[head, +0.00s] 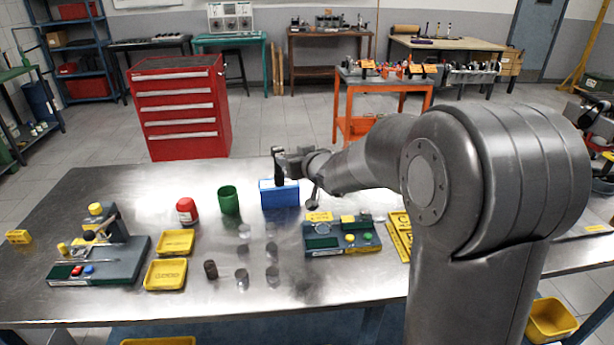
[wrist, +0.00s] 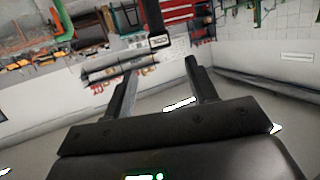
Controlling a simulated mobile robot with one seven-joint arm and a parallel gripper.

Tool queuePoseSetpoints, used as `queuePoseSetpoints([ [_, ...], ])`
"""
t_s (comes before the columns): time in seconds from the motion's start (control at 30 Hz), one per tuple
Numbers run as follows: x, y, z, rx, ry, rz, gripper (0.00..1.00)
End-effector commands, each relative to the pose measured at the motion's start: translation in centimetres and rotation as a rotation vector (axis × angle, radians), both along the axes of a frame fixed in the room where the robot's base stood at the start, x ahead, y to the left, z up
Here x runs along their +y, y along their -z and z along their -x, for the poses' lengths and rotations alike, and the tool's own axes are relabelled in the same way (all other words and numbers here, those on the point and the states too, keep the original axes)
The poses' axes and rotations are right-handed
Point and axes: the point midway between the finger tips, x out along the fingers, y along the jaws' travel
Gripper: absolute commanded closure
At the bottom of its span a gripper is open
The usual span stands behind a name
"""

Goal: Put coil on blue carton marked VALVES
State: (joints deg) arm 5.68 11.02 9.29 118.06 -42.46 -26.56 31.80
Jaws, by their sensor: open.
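The blue carton (head: 282,196) stands upright on the metal bench, near the middle of its far half. I cannot read a marking on it. A small dark cylinder (head: 210,270) stands nearer the front, left of several metal discs; it may be the coil, but I cannot tell for sure. My gripper (head: 279,166) is in the air at the blue carton, its dark end overlapping the carton's top in the head view. In the wrist view my gripper (wrist: 160,78) has its two fingers wide apart, with nothing visibly gripped between them.
A green cup (head: 229,200) and a red-capped jar (head: 187,211) stand left of the carton. Two yellow trays (head: 165,274) and a grey fixture (head: 110,262) are further left. Another grey fixture (head: 342,240) lies right. Metal discs (head: 242,278) stand in front of the carton.

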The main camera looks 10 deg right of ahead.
Motion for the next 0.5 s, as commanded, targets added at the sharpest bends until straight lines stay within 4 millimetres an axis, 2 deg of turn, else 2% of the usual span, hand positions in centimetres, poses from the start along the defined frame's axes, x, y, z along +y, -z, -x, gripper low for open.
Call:
queuePoseSetpoints([
  [0.17, -0.5, -0.6, 0.7, 0.005, 0.022, 0.015, 0.48],
  [0.27, -1.9, -1.6, 2.2, 0.026, 0.083, 0.054, 0.48],
  [0.37, -4.1, -2.9, 5.0, 0.071, 0.173, 0.108, 0.48],
  [0.5, -7.1, -4.1, 10.3, 0.164, 0.298, 0.167, 0.48],
])
